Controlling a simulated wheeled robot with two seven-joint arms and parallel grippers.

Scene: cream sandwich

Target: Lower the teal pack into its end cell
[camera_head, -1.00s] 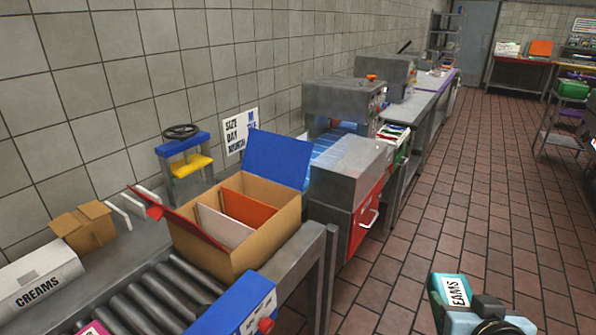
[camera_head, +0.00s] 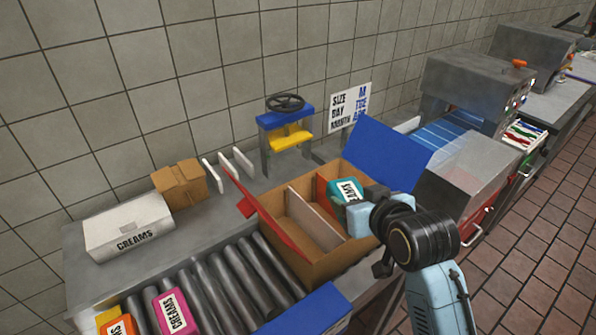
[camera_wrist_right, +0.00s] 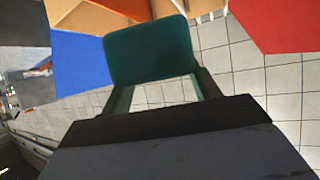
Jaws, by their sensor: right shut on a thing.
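My right gripper (camera_head: 362,198) is shut on the teal pack (camera_head: 342,188), which has a white label. The pack is over the right-hand part of the open brown carton (camera_head: 315,262), near its raised blue flap (camera_head: 385,155). My gripper and arm hide part of that end cell, so I cannot tell how deep the pack sits. In the right wrist view the teal pack (camera_wrist_right: 150,54) is between the fingers. My left gripper is not in view.
A red flap (camera_head: 262,212) sticks out on the carton's left side. Pink (camera_head: 174,312) and orange (camera_head: 118,325) packs are on the rollers in front. A white CREAMS box (camera_head: 130,228) and a small cardboard box (camera_head: 181,186) stand at the back left.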

